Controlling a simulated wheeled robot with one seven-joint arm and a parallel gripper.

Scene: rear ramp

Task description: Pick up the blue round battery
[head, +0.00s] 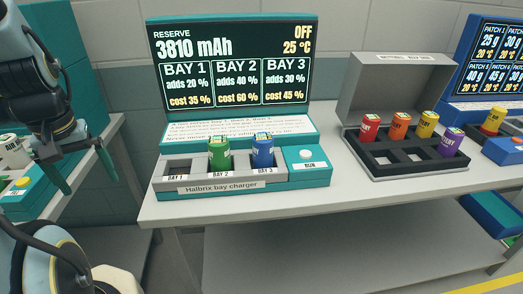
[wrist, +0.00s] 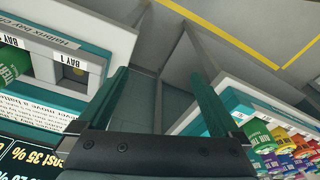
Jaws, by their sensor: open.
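The blue round battery (head: 262,152) stands upright in bay 3 of the Halbrix bay charger (head: 310,177) in the head view. The green battery (head: 219,154) stands beside it on the left, in bay 2. Bay 1 (head: 179,181) is empty. My gripper (head: 88,182) is at the left of the head view, left of the charger and well apart from the blue battery. In the wrist view my gripper (wrist: 158,76) is open with nothing between its fingers. The wrist view shows the empty bay 1 and part of the green battery (wrist: 13,63); I do not see the blue battery there.
A display stands behind the charger, and a run button (head: 306,154) sits right of bay 3. An open grey case (head: 377,172) with several coloured batteries stands on the table (head: 340,212) to the right. Another station with a white battery (head: 15,152) is at the left.

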